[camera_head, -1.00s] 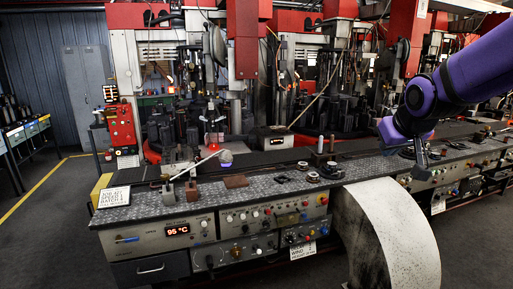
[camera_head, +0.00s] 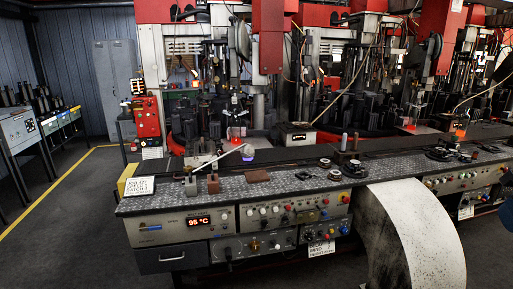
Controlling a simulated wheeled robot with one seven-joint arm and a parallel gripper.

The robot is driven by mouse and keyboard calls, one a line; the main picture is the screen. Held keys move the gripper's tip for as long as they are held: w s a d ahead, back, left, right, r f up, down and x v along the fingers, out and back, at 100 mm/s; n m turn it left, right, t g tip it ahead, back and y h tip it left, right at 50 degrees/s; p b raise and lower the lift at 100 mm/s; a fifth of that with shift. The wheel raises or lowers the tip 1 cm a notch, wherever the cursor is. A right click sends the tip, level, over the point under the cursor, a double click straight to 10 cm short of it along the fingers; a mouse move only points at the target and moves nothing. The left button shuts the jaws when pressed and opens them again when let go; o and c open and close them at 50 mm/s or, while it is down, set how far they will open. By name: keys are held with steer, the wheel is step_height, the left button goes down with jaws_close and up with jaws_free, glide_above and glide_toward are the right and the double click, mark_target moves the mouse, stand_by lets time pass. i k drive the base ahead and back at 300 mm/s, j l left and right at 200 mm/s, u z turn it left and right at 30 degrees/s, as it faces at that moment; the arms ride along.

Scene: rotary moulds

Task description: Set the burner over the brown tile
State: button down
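What looks like the burner is a thin pale arm (camera_head: 222,158) in the head view. It slants up to the right from small metal blocks at the left end of the bench and ends in a bluish-purple tip (camera_head: 248,155). The brown tile (camera_head: 257,176) lies flat on the patterned bench top, below and slightly right of that tip. A smaller brown block (camera_head: 213,183) stands left of the tile. I cannot tell the tip's height above the bench.
The bench (camera_head: 290,186) has a front panel with knobs and a 95 °C display (camera_head: 199,221). A white sign (camera_head: 139,186) stands at its left end. Dark rings (camera_head: 353,170) lie right of the tile.

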mark_target(247, 151)
steer(key=i+j+u, duration=0.25)
steer(key=i+j, duration=0.2)
steer(key=i+j+u, duration=0.3)
steer(key=i, duration=0.2)
steer(key=i+j+u, duration=0.25)
steer(key=i, duration=0.3)
steer(key=i+j+u, duration=0.25)
steer(key=i, duration=0.3)
